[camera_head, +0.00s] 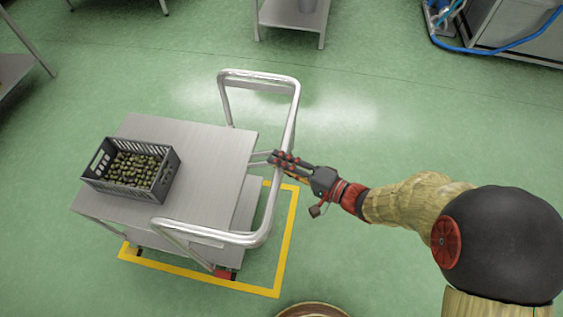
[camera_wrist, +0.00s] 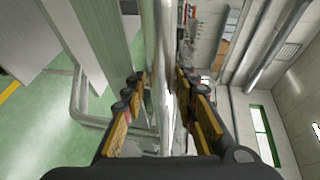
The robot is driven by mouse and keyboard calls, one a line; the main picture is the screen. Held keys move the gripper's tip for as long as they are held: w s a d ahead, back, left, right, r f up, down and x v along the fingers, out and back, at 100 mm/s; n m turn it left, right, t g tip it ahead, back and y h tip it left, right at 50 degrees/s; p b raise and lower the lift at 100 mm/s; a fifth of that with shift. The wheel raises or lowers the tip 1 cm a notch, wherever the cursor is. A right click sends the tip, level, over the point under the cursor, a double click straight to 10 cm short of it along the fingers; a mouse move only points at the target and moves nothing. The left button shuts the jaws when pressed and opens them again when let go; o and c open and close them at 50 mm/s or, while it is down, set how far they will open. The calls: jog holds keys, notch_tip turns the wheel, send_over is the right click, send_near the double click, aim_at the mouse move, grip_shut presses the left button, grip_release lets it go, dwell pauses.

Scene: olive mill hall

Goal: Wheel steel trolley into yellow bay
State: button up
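The steel trolley (camera_head: 215,170) has a flat grey top, a lower shelf and a shiny tubular push handle (camera_head: 262,76) at its right end. It stands over the yellow bay outline (camera_head: 288,235), with floor showing between its right end and the bay's right line. A red-marked wheel (camera_head: 225,273) is beside the near line; the far wheels are hidden. My gripper (camera_head: 286,160) is at the handle's right side. In the wrist view, a steel bar (camera_wrist: 165,40) runs between the fingers, which look apart; contact is hard to tell.
A dark crate of olives (camera_head: 171,174) sits on the trolley's left half. Steel tables (camera_head: 292,18) stand at the back, and a machine with a blue hose (camera_head: 500,50) is back right. A round brown object (camera_head: 312,311) shows at the bottom edge.

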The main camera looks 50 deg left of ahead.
jog(key=shift+o, duration=0.9)
jog(key=shift+r, duration=0.1)
jog(key=shift+w+d, duration=0.15)
jog(key=shift+d, duration=0.05)
jog(key=v, duration=1.1)
jog(key=shift+d, duration=0.25)
